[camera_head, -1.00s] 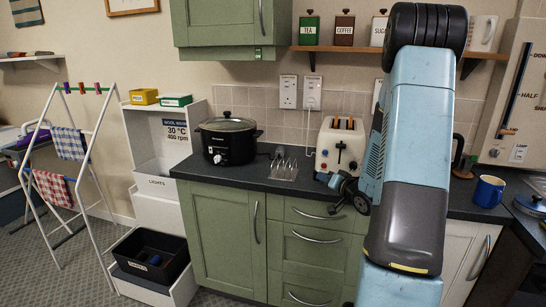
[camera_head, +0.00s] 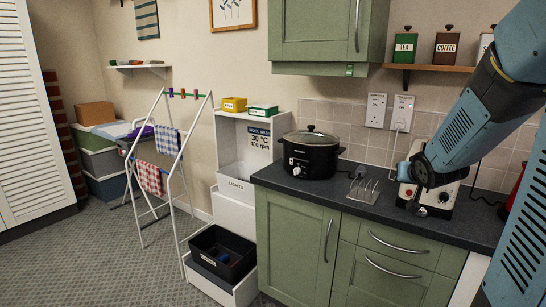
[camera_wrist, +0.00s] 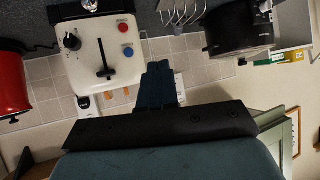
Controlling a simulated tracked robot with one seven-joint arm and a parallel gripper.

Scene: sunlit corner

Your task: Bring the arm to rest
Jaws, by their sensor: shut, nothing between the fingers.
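My arm (camera_head: 480,115) is light blue with dark joints. In the head view it comes down from the upper right, and its lower end hangs in front of the toaster. I cannot clearly make out the fingertips there. In the wrist view my gripper (camera_wrist: 160,80) shows as two dark fingers close together, shut and empty. The wrist view is upside down, with the white toaster (camera_wrist: 108,60) left of the fingers and the toast rack (camera_wrist: 182,12) above them. The fingers appear apart from both.
The worktop (camera_head: 318,190) holds a black slow cooker (camera_head: 311,153), the toast rack (camera_head: 364,190) and the toaster (camera_head: 440,203). A red object (camera_wrist: 12,85) shows beside the toaster. A drying rack (camera_head: 165,165) and a black bin (camera_head: 222,252) stand left. The carpet (camera_head: 90,260) is clear in front.

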